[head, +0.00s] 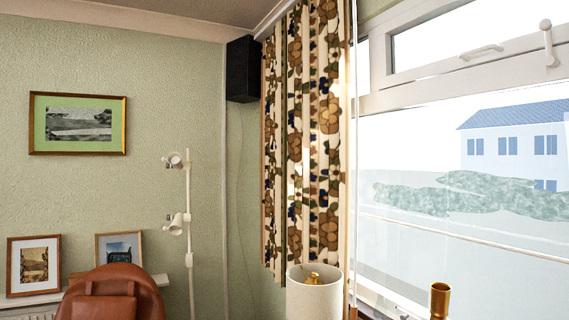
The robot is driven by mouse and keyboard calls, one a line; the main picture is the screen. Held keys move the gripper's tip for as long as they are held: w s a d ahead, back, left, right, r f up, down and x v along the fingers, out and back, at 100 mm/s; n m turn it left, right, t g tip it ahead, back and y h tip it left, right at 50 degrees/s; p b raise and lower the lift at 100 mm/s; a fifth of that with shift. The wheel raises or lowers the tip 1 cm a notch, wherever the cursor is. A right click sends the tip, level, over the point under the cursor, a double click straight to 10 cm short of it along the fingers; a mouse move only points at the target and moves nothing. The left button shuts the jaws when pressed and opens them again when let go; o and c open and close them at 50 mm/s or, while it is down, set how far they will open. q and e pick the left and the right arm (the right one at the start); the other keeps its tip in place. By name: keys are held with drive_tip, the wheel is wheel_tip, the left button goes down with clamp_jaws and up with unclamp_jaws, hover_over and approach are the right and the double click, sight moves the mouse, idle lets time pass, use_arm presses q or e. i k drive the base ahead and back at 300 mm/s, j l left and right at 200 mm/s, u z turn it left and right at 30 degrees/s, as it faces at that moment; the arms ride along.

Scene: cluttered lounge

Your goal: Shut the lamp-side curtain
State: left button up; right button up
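A floral curtain (301,140) in brown, cream and dark blue hangs bunched at the left side of the window (460,190). The glass to its right is uncovered. A thin pale rod (355,120) hangs along the curtain's right edge. A table lamp with a cream drum shade (314,294) stands below the curtain and overlaps its lower end. A white floor lamp (188,225) with two spot heads stands further left by the wall. Neither of my grippers is in view.
A brown leather chair (110,294) is at the lower left, before a shelf (30,299) with framed pictures. A black speaker (243,69) hangs in the corner. A brass-coloured cup-like object (440,299) stands near the sill.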

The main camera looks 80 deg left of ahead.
sight(309, 138)
drive_tip(key=u, duration=2.7)
